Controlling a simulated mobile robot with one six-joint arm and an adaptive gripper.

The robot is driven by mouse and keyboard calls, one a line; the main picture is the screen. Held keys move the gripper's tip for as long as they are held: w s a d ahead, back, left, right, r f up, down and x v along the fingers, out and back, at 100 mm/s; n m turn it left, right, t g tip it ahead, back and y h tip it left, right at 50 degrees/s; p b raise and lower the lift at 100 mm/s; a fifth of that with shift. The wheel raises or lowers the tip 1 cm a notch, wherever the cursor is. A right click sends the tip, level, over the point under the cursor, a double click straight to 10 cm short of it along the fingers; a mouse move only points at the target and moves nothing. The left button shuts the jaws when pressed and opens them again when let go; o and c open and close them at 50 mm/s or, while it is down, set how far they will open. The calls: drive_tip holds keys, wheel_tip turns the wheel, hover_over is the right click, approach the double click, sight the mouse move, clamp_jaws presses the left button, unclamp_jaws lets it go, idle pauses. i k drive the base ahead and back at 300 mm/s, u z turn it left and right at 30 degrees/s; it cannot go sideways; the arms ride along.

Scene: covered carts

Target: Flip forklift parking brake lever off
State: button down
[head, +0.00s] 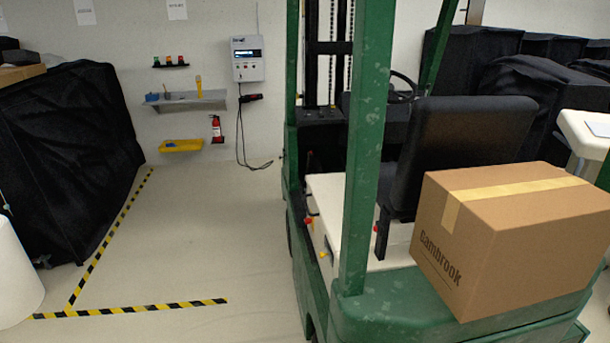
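The green forklift (368,130) stands right of centre, seen from behind and to its left. Its black seat (455,140) and part of the steering wheel (405,85) show behind the green post. A small red knob (308,220) and a small yellow knob (323,254) sit low at the forklift's left side. A small dark lever-like part with a red tip (309,155) shows further forward. I cannot tell which of these is the parking brake lever, or its position. My gripper is not in view.
A cardboard box (480,250) sits on the forklift's rear. Black-covered carts stand at left (65,150) and at back right (540,90). The floor (215,230) left of the forklift is clear, with yellow-black tape (130,311).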

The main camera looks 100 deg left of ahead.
sight(310, 158)
drive_tip(key=z, duration=0.05)
drive_tip(key=k, duration=2.25)
drive_tip(key=u, duration=2.65)
